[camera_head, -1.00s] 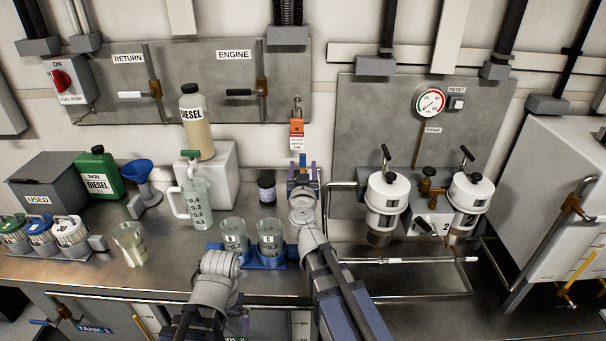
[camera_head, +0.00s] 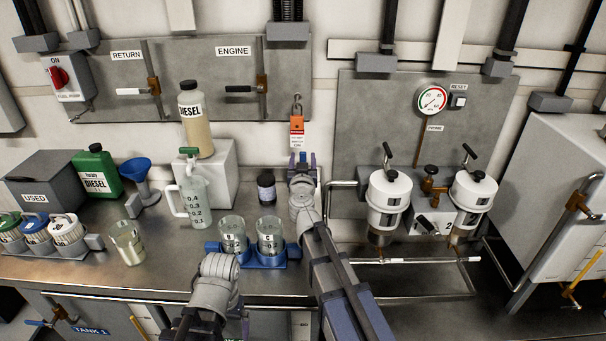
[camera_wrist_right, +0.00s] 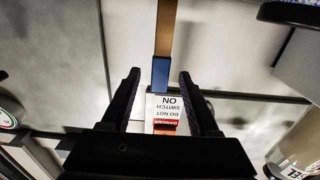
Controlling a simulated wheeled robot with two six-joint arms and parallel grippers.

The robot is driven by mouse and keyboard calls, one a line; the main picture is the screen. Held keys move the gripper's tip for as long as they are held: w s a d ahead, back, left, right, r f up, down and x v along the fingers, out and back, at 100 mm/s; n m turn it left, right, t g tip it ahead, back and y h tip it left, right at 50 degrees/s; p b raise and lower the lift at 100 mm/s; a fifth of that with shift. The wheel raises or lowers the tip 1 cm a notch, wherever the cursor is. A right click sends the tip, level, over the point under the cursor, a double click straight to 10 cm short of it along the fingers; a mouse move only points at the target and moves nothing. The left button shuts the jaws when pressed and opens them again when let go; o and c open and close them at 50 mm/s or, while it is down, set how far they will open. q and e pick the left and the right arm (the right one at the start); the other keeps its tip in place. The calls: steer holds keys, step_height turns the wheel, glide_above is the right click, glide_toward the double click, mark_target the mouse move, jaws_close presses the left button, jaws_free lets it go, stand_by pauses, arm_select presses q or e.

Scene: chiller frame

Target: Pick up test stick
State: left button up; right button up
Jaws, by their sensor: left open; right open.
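A narrow brown stick with a blue end (camera_wrist_right: 162,74), which looks like the test stick, shows in the right wrist view between the two fingers of my right gripper (camera_wrist_right: 160,95). The gripper is open, with a gap on both sides of the stick. In the head view my right gripper (camera_head: 303,160) is right of a small dark-capped jar (camera_head: 266,188), and the stick cannot be made out there. My left gripper (camera_head: 218,280) is at the bench's front edge, below two beakers; its fingertips are mostly hidden and nothing is seen held.
Two glass beakers stand in a blue holder (camera_head: 265,261) between my wrists. A measuring jug (camera_head: 194,205) and a grey box (camera_head: 211,172) stand behind. An orange padlock with a danger tag (camera_head: 297,125) hangs behind my right gripper. A metal rail frame (camera_head: 345,184) is close on the right.

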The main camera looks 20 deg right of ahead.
steer(key=shift+x, duration=0.8)
steer(key=shift+s, duration=0.1)
steer(key=shift+c, duration=0.2)
jaws_close()
stand_by(0.5)
